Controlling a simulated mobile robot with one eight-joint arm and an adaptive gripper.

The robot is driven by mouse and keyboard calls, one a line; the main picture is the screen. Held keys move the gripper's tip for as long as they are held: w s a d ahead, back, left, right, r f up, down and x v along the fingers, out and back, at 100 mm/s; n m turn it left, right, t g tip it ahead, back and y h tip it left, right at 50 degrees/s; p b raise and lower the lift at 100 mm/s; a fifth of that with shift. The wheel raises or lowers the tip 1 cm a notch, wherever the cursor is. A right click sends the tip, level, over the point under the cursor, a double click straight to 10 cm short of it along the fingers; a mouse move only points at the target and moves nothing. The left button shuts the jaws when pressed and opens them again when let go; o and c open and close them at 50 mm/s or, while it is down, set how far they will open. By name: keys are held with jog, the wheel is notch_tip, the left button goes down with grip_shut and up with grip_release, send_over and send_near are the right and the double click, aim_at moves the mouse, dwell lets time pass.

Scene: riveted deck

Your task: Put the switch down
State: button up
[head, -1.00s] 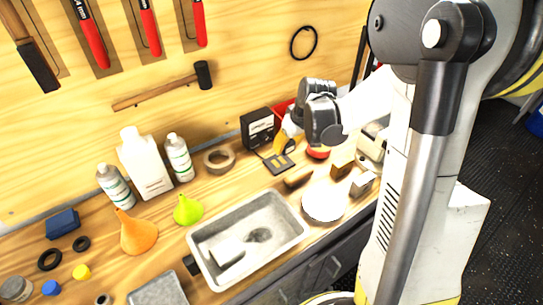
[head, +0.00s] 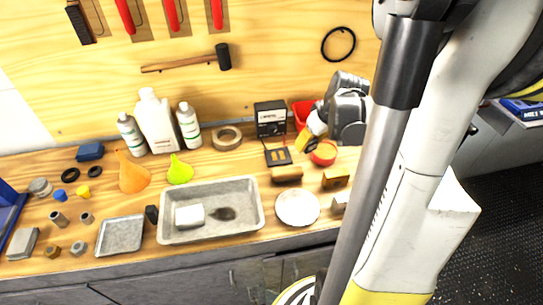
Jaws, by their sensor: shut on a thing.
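My gripper (head: 314,126) is over the back right of the wooden bench in the head view, left of the grey wrist. It is shut on a small yellow and dark thing (head: 304,142), which I take to be the switch. The held thing is small in the picture and partly covered by the fingers. It shows just right of a flat dark pad with yellow marks (head: 278,156) and up and left of a round red thing (head: 323,153). I cannot tell whether it touches the bench.
A black meter box (head: 270,119) and a red bin (head: 303,112) stand behind. A tape roll (head: 227,137) and bottles (head: 158,122) are to the left.

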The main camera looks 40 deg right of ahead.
jog(key=b, duration=0.4)
send_over(277, 154)
jog(key=f, duration=0.4)
jog(key=s+f, duration=0.1)
jog(key=f, duration=0.2)
jog(key=shift+a, duration=0.1)
jog(key=shift+f+b, duration=1.05)
jog(key=shift+f, duration=0.85)
jog(key=shift+f, duration=0.1)
jog(key=shift+f, duration=0.15)
jog(key=o, duration=1.1)
jog(key=shift+o, duration=0.2)
